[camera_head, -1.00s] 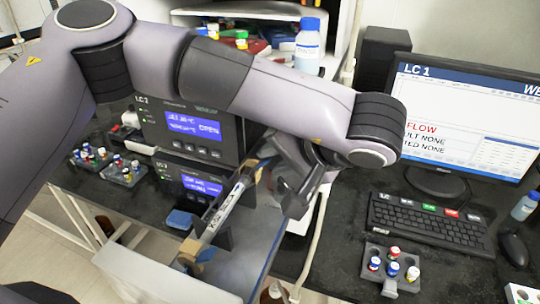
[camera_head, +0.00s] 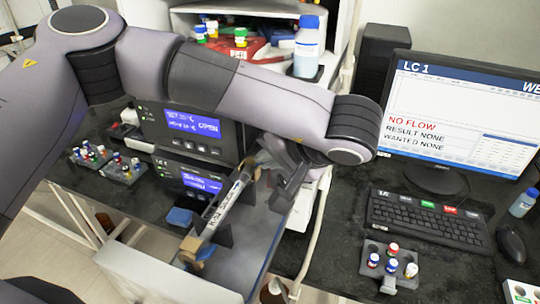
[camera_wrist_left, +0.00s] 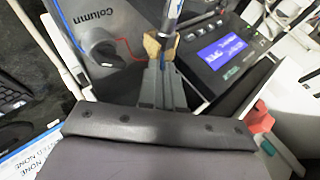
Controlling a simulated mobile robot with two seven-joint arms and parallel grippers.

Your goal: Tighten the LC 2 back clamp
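A white labelled column (camera_head: 226,207) lies slanted in dark holders over a grey-blue tray (camera_head: 258,250), in front of the stacked LC units. A tan clamp piece (camera_head: 190,245) with a blue part is at its near end. A tan back clamp (camera_wrist_left: 155,45) shows at the far end in the left wrist view; my arm partly hides that end in the head view. My left gripper (camera_wrist_left: 162,68) has its fingers at this back clamp, close together; contact and grip are unclear. The lower LC unit (camera_head: 190,181) stands behind the column. My right gripper is not in view.
The LC 1 unit (camera_head: 195,130) stands on top and reads OPEN. Vial racks (camera_head: 122,168) are at left. A monitor (camera_head: 455,120), keyboard (camera_head: 428,217) and another vial rack (camera_head: 388,265) stand at right.

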